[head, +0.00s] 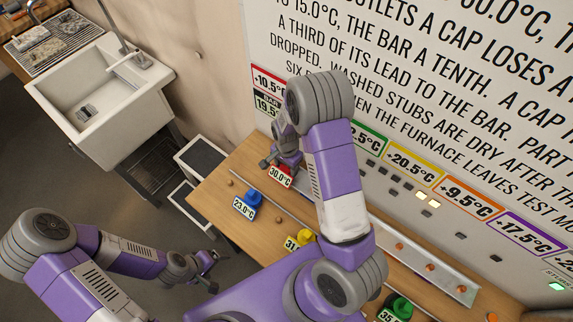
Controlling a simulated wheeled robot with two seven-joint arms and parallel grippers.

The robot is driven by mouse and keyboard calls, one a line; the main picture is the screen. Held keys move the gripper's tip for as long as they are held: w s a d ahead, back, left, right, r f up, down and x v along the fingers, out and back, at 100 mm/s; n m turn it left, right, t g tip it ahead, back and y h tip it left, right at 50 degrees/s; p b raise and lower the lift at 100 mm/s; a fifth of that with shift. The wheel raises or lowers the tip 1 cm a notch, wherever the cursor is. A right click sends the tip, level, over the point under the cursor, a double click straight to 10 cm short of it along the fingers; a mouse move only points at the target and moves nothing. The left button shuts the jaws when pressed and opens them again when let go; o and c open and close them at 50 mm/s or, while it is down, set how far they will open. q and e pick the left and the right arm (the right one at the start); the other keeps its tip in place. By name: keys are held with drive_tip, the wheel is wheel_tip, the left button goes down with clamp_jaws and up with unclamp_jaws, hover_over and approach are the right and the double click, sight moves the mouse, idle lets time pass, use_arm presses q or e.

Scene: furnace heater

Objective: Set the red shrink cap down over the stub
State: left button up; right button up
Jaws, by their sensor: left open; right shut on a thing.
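The red shrink cap (286,169) is at the back left of the wooden table, with a 30.0°C tag (280,177) in front of it. My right gripper (281,162) comes down over it from above and is shut on it. The gripper hides most of the cap, and I cannot tell whether it touches anything below. Copper-coloured stubs (430,267) stand on a metal rail at the right. Any stub under or just behind the red cap is hidden by my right arm. My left gripper (211,264) is open and empty, low at the left, off the table's front edge.
A blue cap (253,197), a yellow cap (306,236) and a green cap (401,307) sit with tags along the table (217,197). A wall board (420,70) with temperature labels and lights stands behind. A sink (100,85) is at the upper left.

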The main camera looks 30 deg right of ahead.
drive_tip(key=shift+f, duration=0.4)
idle(0.3)
drive_tip(key=o, duration=1.2)
drive_tip(key=shift+r, duration=0.1)
wheel_tip(320, 180, up, 8)
drive_tip(key=shift+f, duration=0.25)
